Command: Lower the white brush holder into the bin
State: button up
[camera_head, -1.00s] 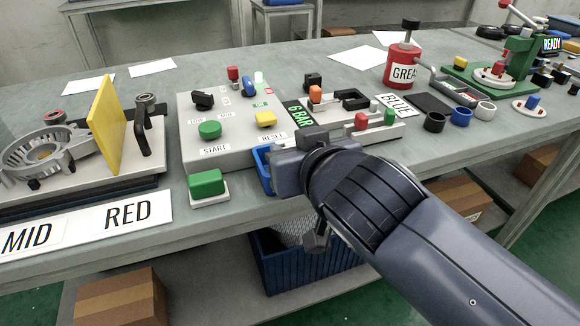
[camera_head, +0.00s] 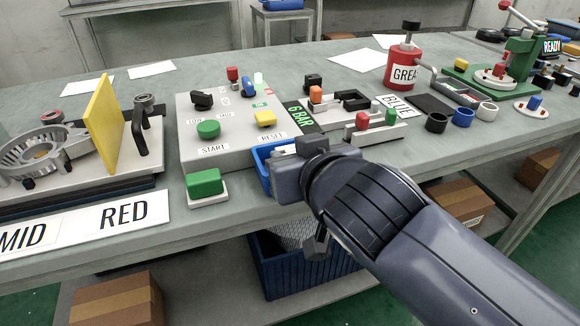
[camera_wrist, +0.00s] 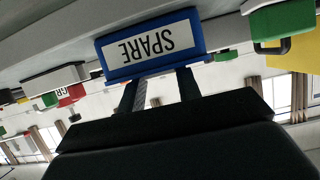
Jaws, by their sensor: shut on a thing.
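The blue bin (camera_head: 260,165) stands at the front of the bench, beside the grey control box. In the wrist view its front, labelled SPARE (camera_wrist: 149,47), appears upside down. My gripper (camera_head: 288,160) is at the bin, covering its right part in the head view. In the wrist view my gripper's two fingers (camera_wrist: 160,88) run past the bin's rim, and their tips are hidden behind its front wall. A small white piece (camera_head: 286,150), likely the white brush holder, shows at the bin's opening by the gripper. Most of it is hidden.
The control box (camera_head: 225,130) with buttons is left of the bin, and a green button block (camera_head: 205,182) is at its front. A fixture with red and green pieces (camera_head: 375,128) is close on the right. A blue crate (camera_head: 300,265) sits below the bench.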

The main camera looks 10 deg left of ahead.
jog(key=shift+f, duration=0.2)
jog(key=o, duration=1.1)
jog(key=shift+p+v, duration=0.55)
jog(key=shift+v, duration=4.9)
jog(key=shift+w, duration=0.15)
